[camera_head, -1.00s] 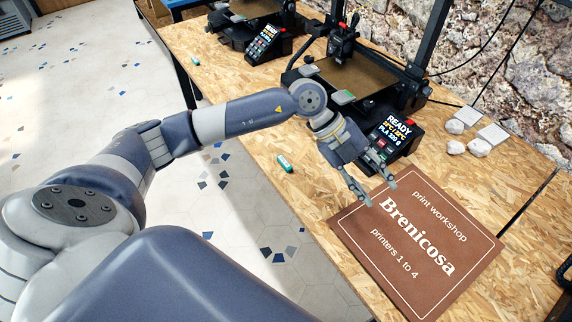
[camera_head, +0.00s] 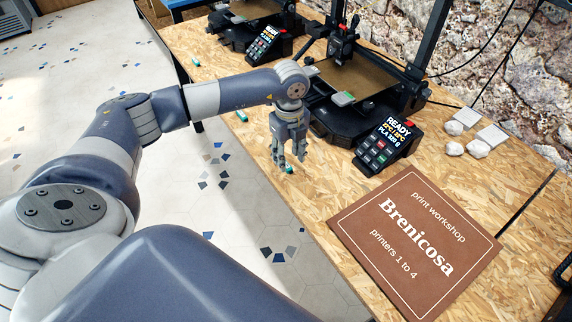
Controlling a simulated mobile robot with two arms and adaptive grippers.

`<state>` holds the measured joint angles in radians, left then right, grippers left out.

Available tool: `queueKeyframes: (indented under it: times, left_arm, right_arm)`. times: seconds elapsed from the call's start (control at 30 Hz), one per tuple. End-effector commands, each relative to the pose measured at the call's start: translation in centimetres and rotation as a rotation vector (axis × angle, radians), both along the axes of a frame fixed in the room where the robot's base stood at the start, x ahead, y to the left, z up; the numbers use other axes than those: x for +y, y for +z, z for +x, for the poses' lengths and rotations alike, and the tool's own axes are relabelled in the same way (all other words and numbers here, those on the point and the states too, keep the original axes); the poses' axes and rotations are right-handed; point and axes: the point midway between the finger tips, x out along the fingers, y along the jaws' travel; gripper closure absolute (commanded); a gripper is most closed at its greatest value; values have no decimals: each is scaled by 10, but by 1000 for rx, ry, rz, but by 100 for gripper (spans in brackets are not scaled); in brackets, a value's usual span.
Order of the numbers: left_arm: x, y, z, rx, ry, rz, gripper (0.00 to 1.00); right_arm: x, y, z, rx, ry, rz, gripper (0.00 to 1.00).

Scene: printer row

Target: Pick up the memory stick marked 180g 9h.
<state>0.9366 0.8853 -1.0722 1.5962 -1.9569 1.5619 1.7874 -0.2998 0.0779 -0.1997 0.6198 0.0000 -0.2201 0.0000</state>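Several small teal memory sticks lie on the chipboard bench. One stick (camera_head: 288,169) is under my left gripper (camera_head: 289,161) and mostly hidden by its fingers. A second stick (camera_head: 241,116) lies near the bench's left edge, and a third (camera_head: 195,62) lies farther back. Their markings are too small to read. My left gripper points down with its fingers apart, just over the nearest stick. I cannot tell whether the fingers touch it. My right gripper is not in view.
A printer (camera_head: 345,110) with a lit READY panel (camera_head: 386,145) stands right of my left gripper; another printer (camera_head: 245,38) stands behind. A brown Brenicosa mat (camera_head: 380,268) lies in front. Pale lumps and square tiles (camera_head: 492,135) lie at right. Bare bench lies between gripper and mat.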

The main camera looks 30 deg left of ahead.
Motion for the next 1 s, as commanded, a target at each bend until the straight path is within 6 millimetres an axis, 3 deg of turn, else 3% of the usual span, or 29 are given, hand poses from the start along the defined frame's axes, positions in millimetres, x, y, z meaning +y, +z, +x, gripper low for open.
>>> queueKeyframes:
  times: [0.23,0.53,0.57,0.73,1.0]
  left_arm:
    - [-3,-36,0,4,0,-1,60]
    - [-2,-44,1,1,-1,-1,60]
    - [-2,-44,0,1,-1,-1,62]
    - [-2,-44,0,1,-1,-1,96]
    - [-2,-43,0,1,-1,-1,97]
  right_arm:
    - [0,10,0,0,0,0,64]
    - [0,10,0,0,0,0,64]
    - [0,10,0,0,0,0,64]
    - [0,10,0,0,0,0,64]
    - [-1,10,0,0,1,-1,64]
